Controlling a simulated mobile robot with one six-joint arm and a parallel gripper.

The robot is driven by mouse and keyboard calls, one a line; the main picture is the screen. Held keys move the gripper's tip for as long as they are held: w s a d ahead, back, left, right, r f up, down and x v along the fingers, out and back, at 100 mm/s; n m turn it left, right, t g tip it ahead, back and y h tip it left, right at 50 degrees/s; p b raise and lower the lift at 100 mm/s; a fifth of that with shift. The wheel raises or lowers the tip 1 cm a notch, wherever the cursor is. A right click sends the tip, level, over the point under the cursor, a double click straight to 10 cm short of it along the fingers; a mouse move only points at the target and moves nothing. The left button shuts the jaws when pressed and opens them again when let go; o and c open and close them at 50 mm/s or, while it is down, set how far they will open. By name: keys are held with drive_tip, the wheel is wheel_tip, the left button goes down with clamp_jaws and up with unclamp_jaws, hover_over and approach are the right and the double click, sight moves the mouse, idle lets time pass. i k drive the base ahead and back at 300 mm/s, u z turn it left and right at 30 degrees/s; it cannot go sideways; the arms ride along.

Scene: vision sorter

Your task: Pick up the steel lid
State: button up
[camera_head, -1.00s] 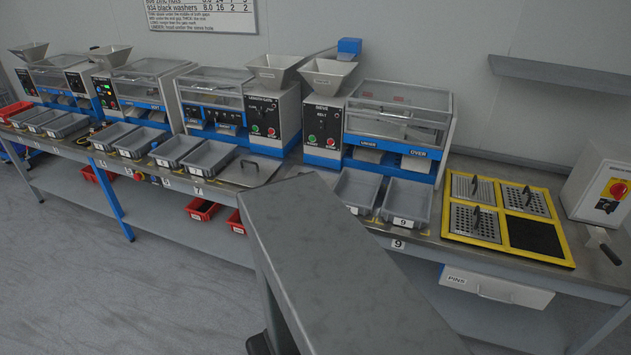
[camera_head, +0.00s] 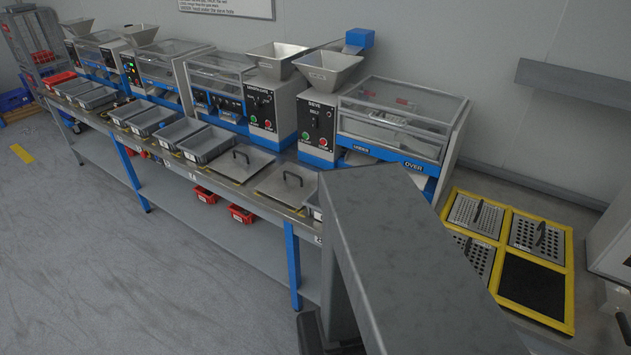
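Two flat steel plates with dark bar handles lie on the bench, in front of the middle machines. One steel lid (camera_head: 230,167) is on the left, just right of the grey trays. A second, similar steel lid (camera_head: 272,190) lies to its right, close to a large grey body that looks like my own arm. I cannot tell which of the two the task means. My gripper is not in view. The large grey body hides the bench in front of the right machine.
A yellow frame (camera_head: 566,270) at right holds perforated plates with handles and one dark bare panel. Grey trays (camera_head: 207,146) line the bench's front left. Red bins (camera_head: 241,214) sit on the shelf below.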

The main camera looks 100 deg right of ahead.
sight(291, 183)
drive_tip(key=u, duration=0.55)
drive_tip(key=k, duration=0.25)
drive_tip(key=z, duration=2.05)
drive_tip(key=i, duration=1)
drive_tip(key=z, duration=0.1)
drive_tip(key=k, duration=0.45)
drive_tip(key=z, duration=0.05)
